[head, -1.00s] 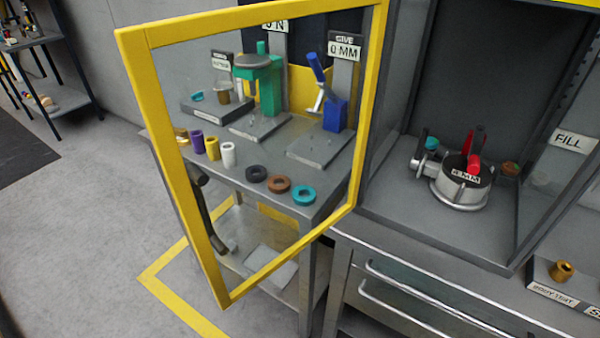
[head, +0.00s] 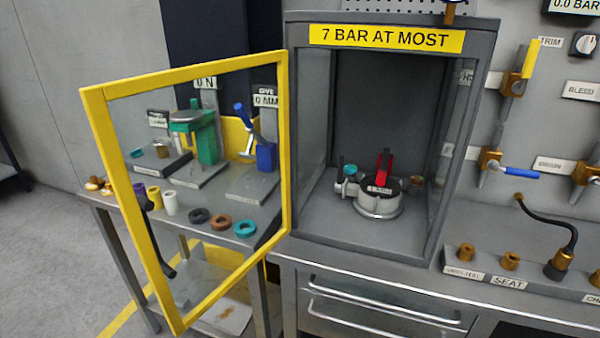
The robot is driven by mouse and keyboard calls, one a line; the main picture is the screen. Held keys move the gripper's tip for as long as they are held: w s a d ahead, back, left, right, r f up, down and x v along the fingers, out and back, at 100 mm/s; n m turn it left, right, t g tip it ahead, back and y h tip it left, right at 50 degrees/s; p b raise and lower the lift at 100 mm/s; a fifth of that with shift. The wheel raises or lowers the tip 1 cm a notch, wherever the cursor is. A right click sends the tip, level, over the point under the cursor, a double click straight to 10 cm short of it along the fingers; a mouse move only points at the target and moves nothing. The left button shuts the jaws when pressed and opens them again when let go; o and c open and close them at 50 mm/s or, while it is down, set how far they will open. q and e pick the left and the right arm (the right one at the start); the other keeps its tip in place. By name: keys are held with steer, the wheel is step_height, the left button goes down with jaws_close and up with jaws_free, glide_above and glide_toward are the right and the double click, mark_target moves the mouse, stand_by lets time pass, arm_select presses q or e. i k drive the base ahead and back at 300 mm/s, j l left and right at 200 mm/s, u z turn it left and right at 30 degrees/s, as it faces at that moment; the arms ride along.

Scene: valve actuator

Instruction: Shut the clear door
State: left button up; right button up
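The clear door (head: 287,150) has a yellow frame and a see-through pane. It stands wide open, swung out to the left from the left front edge of the grey cabinet (head: 292,215). A dark curved handle (head: 163,262) shows at the door's free side, partly seen by the pane's left edge. Inside the cabinet sits a round metal device (head: 378,204) with a red part on top. The cabinet's front opening is uncovered. Neither of my grippers is in view.
Behind the door, a side table (head: 112,199) holds test stands, coloured sleeves and several rings. Below the cabinet is a bench with drawers (head: 385,308). To the right are wall valves (head: 513,85), a black hose (head: 570,235) and brass fittings (head: 466,252). Grey floor is free at left.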

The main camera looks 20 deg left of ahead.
mark_target(134, 208)
steer(key=j+z, duration=0.6)
steer(key=z, duration=0.2)
steer(key=j+z, duration=0.35)
steer(key=k+j, duration=0.1)
steer(key=j, duration=0.4)
steer(key=k+j, duration=0.1)
steer(key=j, duration=0.45)
steer(key=k+j, duration=0.1)
steer(key=j, duration=0.4)
